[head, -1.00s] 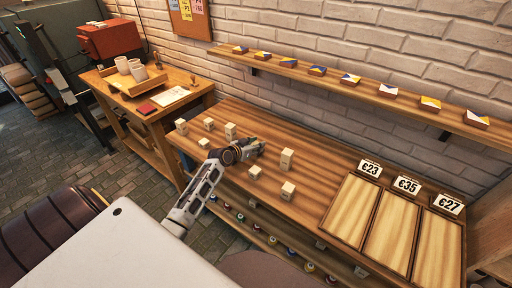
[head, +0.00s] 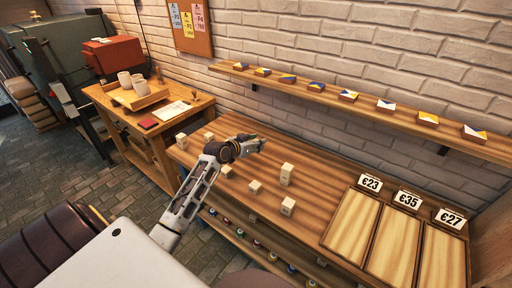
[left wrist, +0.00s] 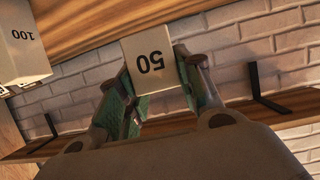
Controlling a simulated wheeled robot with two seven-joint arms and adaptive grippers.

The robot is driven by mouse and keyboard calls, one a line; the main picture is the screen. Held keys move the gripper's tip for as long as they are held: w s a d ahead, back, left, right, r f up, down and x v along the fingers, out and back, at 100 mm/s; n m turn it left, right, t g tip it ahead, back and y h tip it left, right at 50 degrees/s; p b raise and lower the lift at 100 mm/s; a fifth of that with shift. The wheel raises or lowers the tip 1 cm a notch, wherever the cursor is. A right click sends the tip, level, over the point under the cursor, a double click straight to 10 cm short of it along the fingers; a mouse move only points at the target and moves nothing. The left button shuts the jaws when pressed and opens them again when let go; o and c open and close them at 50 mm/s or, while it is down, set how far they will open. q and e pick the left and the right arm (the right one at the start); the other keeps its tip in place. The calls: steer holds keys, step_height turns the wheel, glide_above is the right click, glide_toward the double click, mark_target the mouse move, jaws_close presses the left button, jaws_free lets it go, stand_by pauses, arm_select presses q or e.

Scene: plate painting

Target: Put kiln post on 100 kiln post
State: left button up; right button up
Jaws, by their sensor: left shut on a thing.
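A pale kiln post marked 50 (left wrist: 151,62) is between the green-padded fingers of my left gripper (left wrist: 158,88) in the left wrist view, its number upside down. In the head view the left gripper (head: 258,143) is over the back part of the wooden table (head: 320,175). The held post is hard to make out there. The kiln post marked 100 (left wrist: 25,50) shows at the upper left of the left wrist view, apart from the held post. In the head view a taller post (head: 286,174) stands right of the gripper; I cannot read its number.
Other posts stand nearby, including ones at the front (head: 288,206), middle (head: 255,187) and left (head: 181,141). Three priced trays (head: 351,216) fill the table's right end. A wall shelf (head: 345,103) with painted tiles runs behind.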

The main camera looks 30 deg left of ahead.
steer(key=shift+s+d, duration=0.4)
steer(key=shift+s, duration=0.45)
arm_select(q)
steer(key=shift+r, duration=0.1)
arm_select(e)
steer(key=shift+w, duration=0.1)
